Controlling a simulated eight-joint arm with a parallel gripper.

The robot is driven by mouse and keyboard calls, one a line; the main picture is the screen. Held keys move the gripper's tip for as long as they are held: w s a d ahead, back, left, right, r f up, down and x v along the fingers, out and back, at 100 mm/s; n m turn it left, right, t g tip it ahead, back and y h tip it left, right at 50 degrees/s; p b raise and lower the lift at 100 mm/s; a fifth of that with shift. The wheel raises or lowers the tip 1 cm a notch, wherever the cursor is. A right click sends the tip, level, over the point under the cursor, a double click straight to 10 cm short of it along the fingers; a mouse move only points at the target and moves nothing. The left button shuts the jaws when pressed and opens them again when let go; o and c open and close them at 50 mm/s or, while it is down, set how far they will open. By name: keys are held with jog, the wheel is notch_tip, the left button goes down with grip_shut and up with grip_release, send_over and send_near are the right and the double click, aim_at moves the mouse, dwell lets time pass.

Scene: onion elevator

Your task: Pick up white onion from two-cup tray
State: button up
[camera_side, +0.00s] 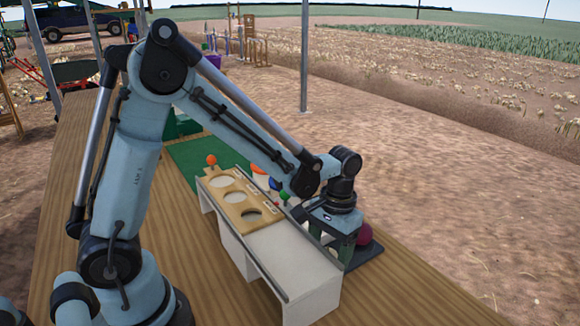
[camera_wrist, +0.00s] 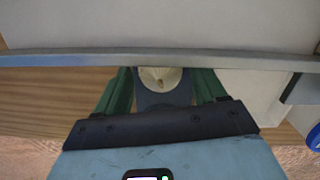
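In the wrist view the white onion (camera_wrist: 160,77) shows pale and pointed, partly cut off by a metal rail at its far side. It lies between the two green fingers of my gripper (camera_wrist: 162,88), with narrow dark gaps beside it, so the gripper looks open around it. The dark two-cup tray (camera_wrist: 166,98) shows beneath. In the side view my gripper (camera_side: 338,252) points down over the dark tray (camera_side: 370,253), close beside the white elevator. A red onion (camera_side: 365,234) sits just right of the fingers. The white onion is not clearly visible there.
The white elevator (camera_side: 300,265) with a long metal rail stands immediately left of my gripper. A green mat (camera_side: 200,157) lies behind. The wooden table (camera_side: 400,295) is clear in front.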

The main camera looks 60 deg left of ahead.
jog(key=c, duration=0.8)
